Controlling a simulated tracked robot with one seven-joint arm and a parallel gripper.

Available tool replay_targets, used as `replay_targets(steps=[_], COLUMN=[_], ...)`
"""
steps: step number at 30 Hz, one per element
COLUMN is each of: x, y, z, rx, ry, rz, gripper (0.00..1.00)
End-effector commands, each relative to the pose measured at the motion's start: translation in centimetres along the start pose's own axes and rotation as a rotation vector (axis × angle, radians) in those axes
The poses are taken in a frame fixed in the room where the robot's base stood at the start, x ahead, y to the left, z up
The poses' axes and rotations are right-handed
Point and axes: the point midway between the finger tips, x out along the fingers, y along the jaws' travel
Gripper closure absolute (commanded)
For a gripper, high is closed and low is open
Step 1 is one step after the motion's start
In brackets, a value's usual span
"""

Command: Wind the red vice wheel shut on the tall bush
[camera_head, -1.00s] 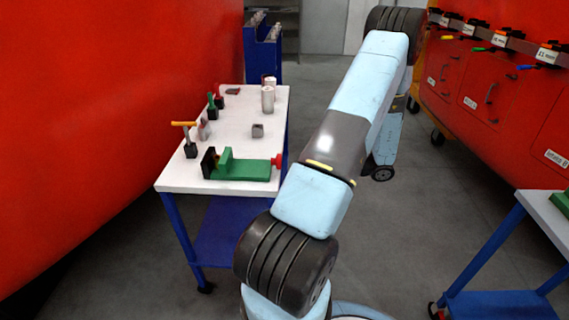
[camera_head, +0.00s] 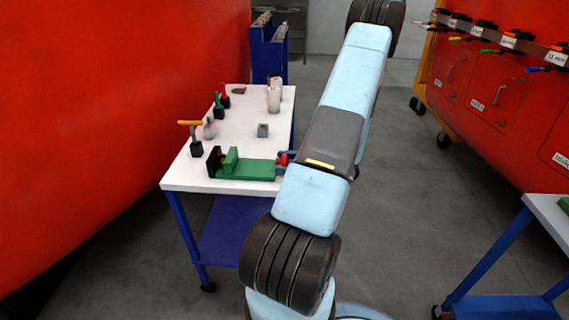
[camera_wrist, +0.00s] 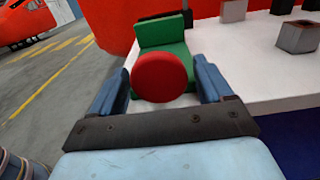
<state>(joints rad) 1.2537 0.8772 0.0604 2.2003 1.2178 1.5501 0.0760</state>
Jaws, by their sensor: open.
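The green vice (camera_head: 250,170) lies on the white table, with a dark jaw plate (camera_head: 214,162) at its left end. A small brownish-yellow bit shows between the jaws; I cannot tell whether it is the tall bush. The red vice wheel (camera_head: 282,160) is at the vice's right end. In the wrist view the round red wheel (camera_wrist: 163,77) faces the camera, with the green vice body (camera_wrist: 163,36) behind it. My gripper (camera_wrist: 163,82) is open, its blue fingers on either side of the wheel. I cannot tell whether they touch it.
The white table (camera_head: 235,112) also holds pale cylinders (camera_head: 274,98), a small grey block (camera_head: 262,131) and an orange-handled tool (camera_head: 190,124). A red wall (camera_head: 90,110) stands close on the left. Another table (camera_head: 546,208) is at the right. The floor between is clear.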

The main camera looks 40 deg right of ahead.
Motion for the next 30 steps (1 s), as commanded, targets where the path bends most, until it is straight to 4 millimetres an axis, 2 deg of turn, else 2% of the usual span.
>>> replay_targets(steps=[8,24,30], x=[0.14,0.11,0.14], y=[0.01,-0.02,-0.01], z=[0.00,0.00,-0.03], rx=[0.000,0.000,0.059], ry=[0.000,0.001,0.001], rz=[0.000,-0.001,0.000], gripper=[0.21,0.70,0.70])
